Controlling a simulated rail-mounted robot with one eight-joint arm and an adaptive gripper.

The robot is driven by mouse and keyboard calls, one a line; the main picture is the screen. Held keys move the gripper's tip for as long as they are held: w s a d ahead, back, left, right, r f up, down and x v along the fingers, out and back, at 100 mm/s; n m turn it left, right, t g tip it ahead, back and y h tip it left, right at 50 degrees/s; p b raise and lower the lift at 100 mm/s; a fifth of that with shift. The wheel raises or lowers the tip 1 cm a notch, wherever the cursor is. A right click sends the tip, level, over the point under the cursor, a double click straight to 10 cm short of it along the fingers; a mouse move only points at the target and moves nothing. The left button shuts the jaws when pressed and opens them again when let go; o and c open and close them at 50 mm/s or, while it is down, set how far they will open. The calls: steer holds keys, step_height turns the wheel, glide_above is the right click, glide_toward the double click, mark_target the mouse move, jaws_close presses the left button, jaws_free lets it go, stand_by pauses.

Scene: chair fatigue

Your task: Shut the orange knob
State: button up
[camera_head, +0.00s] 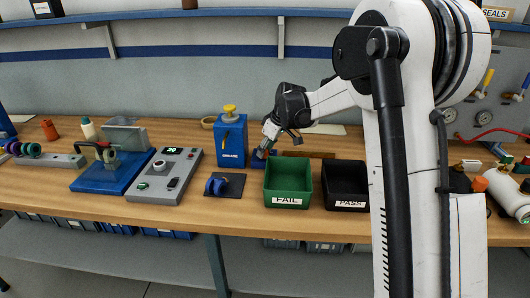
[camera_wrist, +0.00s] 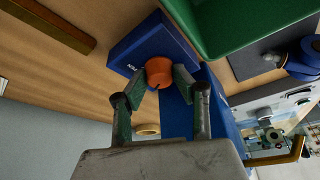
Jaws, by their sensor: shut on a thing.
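The orange knob (camera_wrist: 159,72) shows in the wrist view, on a small blue box (camera_wrist: 125,50) with white lettering. My gripper (camera_wrist: 162,80) is shut on the knob, with one green-padded finger on each side of it. A dark mark shows on the knob's near edge; I cannot tell what setting it marks. In the head view, my gripper (camera_head: 267,148) is low over the bench at the small blue box (camera_head: 259,160), just left of the green bin. The knob is hidden there behind the gripper.
The green FAIL bin (camera_head: 288,181) and black PASS bin (camera_head: 346,185) stand close on the right. A tall blue unit with a yellow top (camera_head: 231,139) stands close on the left. A grey control panel (camera_head: 165,176) and blue fixture (camera_head: 111,171) are farther left on the wooden bench (camera_head: 245,212).

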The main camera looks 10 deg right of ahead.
steer(key=shift+n, duration=0.7)
steer(key=shift+y, duration=0.3)
steer(key=shift+g, duration=0.3)
steer(key=o, duration=1.1)
steer(key=v, duration=1.2)
steer(key=shift+s+a, duration=0.1)
